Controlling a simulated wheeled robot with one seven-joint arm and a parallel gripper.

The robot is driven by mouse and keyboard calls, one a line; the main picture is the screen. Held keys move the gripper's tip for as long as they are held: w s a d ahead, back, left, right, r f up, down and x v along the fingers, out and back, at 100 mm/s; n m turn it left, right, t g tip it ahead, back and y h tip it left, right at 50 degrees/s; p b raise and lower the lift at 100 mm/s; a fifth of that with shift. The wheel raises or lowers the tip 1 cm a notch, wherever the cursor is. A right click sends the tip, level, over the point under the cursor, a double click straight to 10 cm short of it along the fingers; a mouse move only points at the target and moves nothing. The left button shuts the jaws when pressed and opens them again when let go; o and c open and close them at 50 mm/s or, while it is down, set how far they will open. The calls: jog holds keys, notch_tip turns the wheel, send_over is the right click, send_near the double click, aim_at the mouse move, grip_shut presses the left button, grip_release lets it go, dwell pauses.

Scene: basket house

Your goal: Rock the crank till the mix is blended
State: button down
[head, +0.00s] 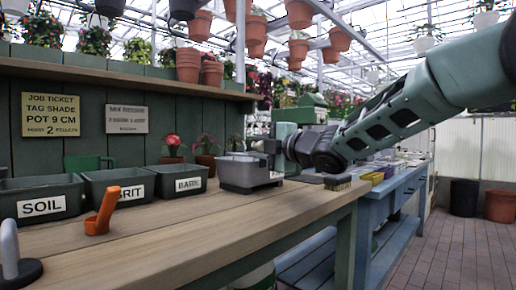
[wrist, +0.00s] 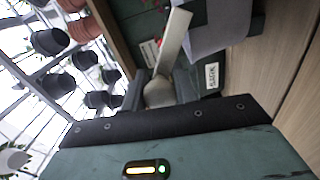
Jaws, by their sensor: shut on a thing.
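A grey mixing tub (head: 248,173) sits on the wooden bench near its far right end. My gripper (head: 270,146) is at the tub's upper right side, with the arm coming in from the right. It is shut on the crank, whose pale bar (wrist: 175,40) and rounded end (wrist: 158,92) show in the wrist view. The fingers hide much of the grip. The mix inside the tub cannot be seen in either view.
Dark bins labelled SOIL (head: 41,198), GRIT (head: 118,188) and BARK (head: 180,180) stand along the back. An orange scoop (head: 103,212) and a brush (head: 338,182) rest on the bench (head: 190,232). The bench's front middle is clear.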

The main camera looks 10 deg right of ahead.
jog(key=shift+w+d+r, duration=0.1)
jog(key=shift+w+d, duration=0.05)
jog(key=shift+d, duration=0.25)
jog(key=c, duration=1.3)
grip_release()
jog(key=shift+o, duration=1)
jog(key=shift+a, duration=0.15)
jog(key=p+v, duration=0.2)
jog(key=v, duration=1.5)
jog(key=shift+s+p, duration=0.25)
jog(key=shift+p, duration=0.05)
